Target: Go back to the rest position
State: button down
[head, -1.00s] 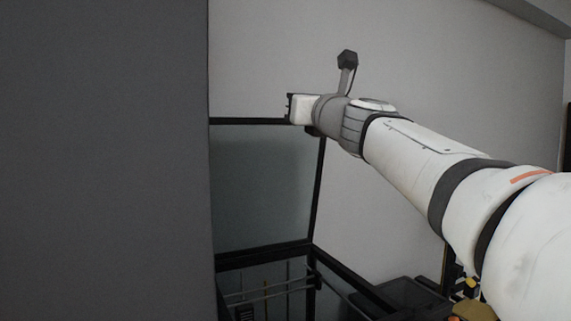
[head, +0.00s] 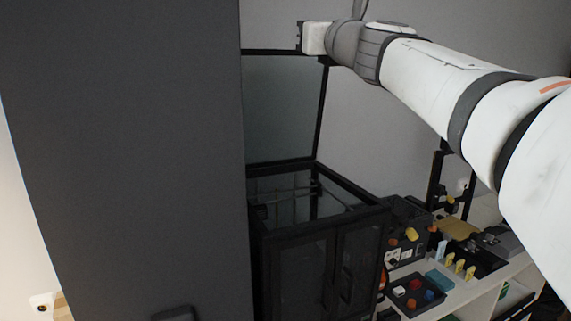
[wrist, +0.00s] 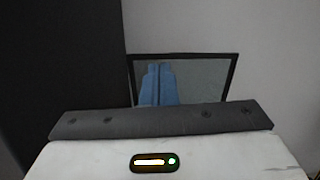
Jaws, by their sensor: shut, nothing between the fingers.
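My gripper (head: 313,38) is at the end of my raised, outstretched arm, near the top of the head view. Its fingers cannot be made out there. In the wrist view my gripper (wrist: 160,67) shows two blue fingers side by side, shut with nothing between them. Behind them is the glass panel of a raised lid (wrist: 208,80). The lid (head: 282,105) also shows in the head view, below and behind my gripper.
A black-framed cabinet (head: 318,225) stands open-topped under the lid. A tall dark panel (head: 130,150) fills the left. At lower right, a bench (head: 462,294) bears a black tray (head: 415,308) and several small coloured parts. The grey wall (head: 400,120) behind is bare.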

jog(key=s+f+n+g+h+b, duration=0.1)
jog(key=s+f+n+g, duration=0.2)
jog(key=f+n, duration=0.55)
jog(key=s+f+n+g+h+b, duration=0.1)
jog(key=s+f+n+g, duration=0.15)
jog(key=f, duration=1.05)
jog(key=s+f+n+g+b, duration=0.2)
jog(key=s+f+n+g, duration=0.1)
jog(key=f+n, duration=0.55)
jog(key=s+d+f+n+g+h, duration=0.2)
jog(key=s+f, duration=0.4)
jog(key=f, duration=0.3)
jog(key=s+d+f+n+g+h+b, duration=0.1)
jog(key=s+d+f+n+g+h, duration=0.1)
jog(key=s+d+f+n, duration=0.3)
jog(key=s+d+f+n+g+h+b, duration=0.1)
jog(key=s+d+f+n+g+h, duration=0.1)
jog(key=s+f, duration=0.5)
notch_tip(320, 180, down, 6)
jog(key=shift+d+f+n+g, duration=0.1)
jog(key=shift+d+n+g, duration=0.35)
jog(key=shift+d+n, duration=0.45)
jog(key=c, duration=2.1)
grip_release()
jog(key=shift+a, duration=0.2)
